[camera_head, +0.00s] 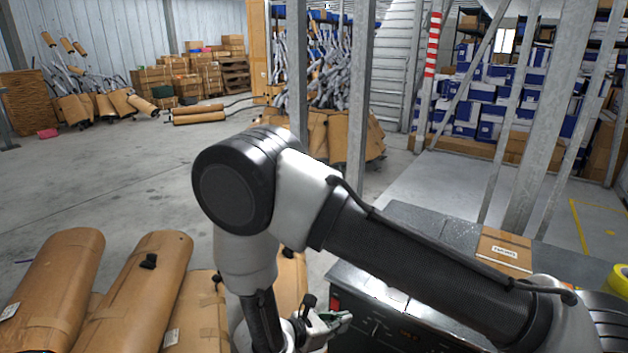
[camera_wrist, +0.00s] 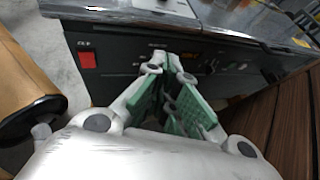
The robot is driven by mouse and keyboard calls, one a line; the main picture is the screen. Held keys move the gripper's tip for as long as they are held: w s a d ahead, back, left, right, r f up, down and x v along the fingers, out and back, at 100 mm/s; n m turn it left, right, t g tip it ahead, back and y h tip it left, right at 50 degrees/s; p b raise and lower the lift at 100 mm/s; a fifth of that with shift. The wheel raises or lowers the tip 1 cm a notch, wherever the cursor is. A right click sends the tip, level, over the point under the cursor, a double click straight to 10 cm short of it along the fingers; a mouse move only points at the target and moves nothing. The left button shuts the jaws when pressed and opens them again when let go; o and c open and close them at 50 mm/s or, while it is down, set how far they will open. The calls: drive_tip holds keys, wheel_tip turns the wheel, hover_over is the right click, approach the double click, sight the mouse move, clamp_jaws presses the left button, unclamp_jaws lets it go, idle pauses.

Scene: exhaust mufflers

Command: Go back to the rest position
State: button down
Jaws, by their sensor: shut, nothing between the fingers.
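My gripper (camera_head: 338,322) shows at the bottom centre in the head view, low beside the front of a dark machine cabinet (camera_head: 375,328). In the wrist view my gripper (camera_wrist: 170,72) has its green-padded fingers drawn together with nothing held, pointing toward the cabinet front. A red switch (camera_wrist: 87,60) sits on that front, left of the fingers. My arm bends across the middle of the head view and hides part of the cabinet and floor.
Brown wrapped mufflers (camera_head: 135,290) lie at lower left, close to my arm. A small cardboard box (camera_head: 505,250) and yellow tape (camera_head: 619,277) lie on the cabinet top. Metal posts (camera_head: 360,100) stand behind.

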drive_tip(key=s+d+r+m+g+y, duration=0.1)
drive_tip(key=s+d+r+m+y, duration=0.2)
drive_tip(key=d+r+m, duration=0.5)
drive_tip(key=s+d+r+m+g+y, duration=0.1)
drive_tip(key=s+d+r+m+y, duration=0.3)
drive_tip(key=d+r+m, duration=0.5)
drive_tip(key=s+d+r+m+g+y, duration=0.1)
drive_tip(key=s+d+r+m+y, duration=0.2)
drive_tip(key=d+r, duration=1)
drive_tip(key=s+r+m, duration=0.3)
drive_tip(key=r+m, duration=0.2)
drive_tip(key=r, duration=0.5)
drive_tip(key=shift+r, duration=0.4)
